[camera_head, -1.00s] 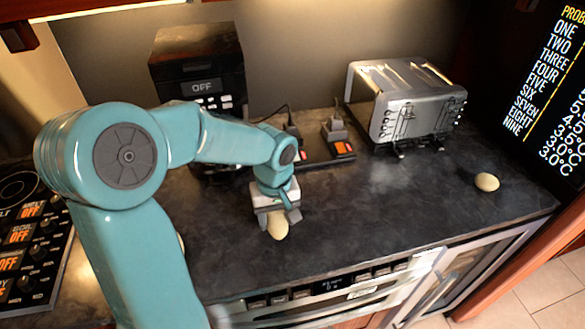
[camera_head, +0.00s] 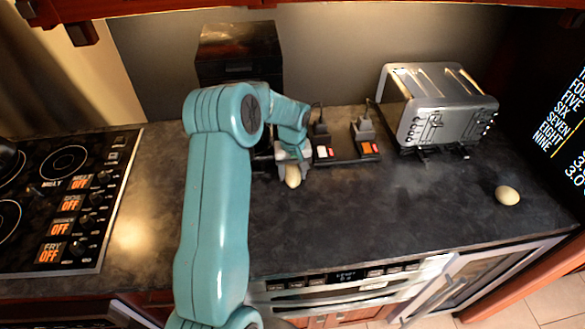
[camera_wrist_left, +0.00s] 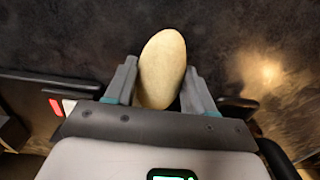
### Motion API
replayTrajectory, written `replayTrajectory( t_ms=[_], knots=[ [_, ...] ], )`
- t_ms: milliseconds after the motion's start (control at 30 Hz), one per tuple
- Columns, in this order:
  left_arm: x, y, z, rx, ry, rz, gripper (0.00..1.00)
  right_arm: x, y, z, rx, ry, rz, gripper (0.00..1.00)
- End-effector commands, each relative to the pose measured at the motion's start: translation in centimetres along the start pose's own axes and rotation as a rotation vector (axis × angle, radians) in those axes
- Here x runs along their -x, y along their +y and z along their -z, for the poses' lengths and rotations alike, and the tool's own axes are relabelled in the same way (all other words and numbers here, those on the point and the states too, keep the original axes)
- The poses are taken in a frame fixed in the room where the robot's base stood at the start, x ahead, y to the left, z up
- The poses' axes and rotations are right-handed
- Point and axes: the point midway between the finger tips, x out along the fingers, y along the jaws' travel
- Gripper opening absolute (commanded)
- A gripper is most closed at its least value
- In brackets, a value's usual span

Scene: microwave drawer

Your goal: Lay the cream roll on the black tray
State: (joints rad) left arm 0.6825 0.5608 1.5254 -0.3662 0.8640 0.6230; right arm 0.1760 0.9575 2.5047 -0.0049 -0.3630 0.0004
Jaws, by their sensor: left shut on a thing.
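My left gripper (camera_head: 291,170) is shut on a cream roll (camera_head: 292,180), which sticks out from its fingers above the dark counter. In the left wrist view the roll (camera_wrist_left: 162,70) sits between the two fingers of the gripper (camera_wrist_left: 160,90). A second cream oval piece (camera_head: 507,195) lies on the counter at the far right. I cannot clearly make out the black tray. Dark pieces are partly hidden beside my left gripper, and I cannot tell if one is the tray. My right gripper is not in view.
A black strip (camera_head: 345,158) with plugs and lit switches lies right of the gripper. A silver toaster (camera_head: 440,105) stands at the back right, a black appliance (camera_head: 240,55) at the back, and a cooktop (camera_head: 60,205) at left. The counter (camera_head: 390,205) is bare at front right.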

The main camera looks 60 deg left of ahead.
Motion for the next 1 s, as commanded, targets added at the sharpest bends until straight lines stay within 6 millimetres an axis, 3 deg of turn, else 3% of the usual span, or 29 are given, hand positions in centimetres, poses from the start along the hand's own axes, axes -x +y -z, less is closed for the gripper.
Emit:
replayTrajectory(
  t_ms=[333, 367, 400, 433, 833, 1000],
  knots=[
    [-0.6, 0.0, 0.0, 0.001, 0.001, 0.0, 0.23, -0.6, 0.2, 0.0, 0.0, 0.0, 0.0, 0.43],
    [-0.4, 0.0, 0.0, 0.001, 0.001, 0.0, 0.6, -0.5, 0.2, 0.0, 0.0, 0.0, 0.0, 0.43],
    [-0.4, 0.0, 0.0, 0.001, 0.001, 0.0, 0.73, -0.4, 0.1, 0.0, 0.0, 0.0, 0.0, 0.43],
    [-0.4, 0.0, 0.0, 0.001, 0.001, 0.0, 0.79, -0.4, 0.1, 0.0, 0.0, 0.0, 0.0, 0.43],
    [0.5, 0.1, 0.1, 0.001, 0.004, -0.002, 0.79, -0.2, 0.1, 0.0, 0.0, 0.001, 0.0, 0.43],
    [3.9, 0.1, 0.1, 0.002, 0.008, -0.004, 0.79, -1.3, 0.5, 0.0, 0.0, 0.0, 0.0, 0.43]
  ],
)
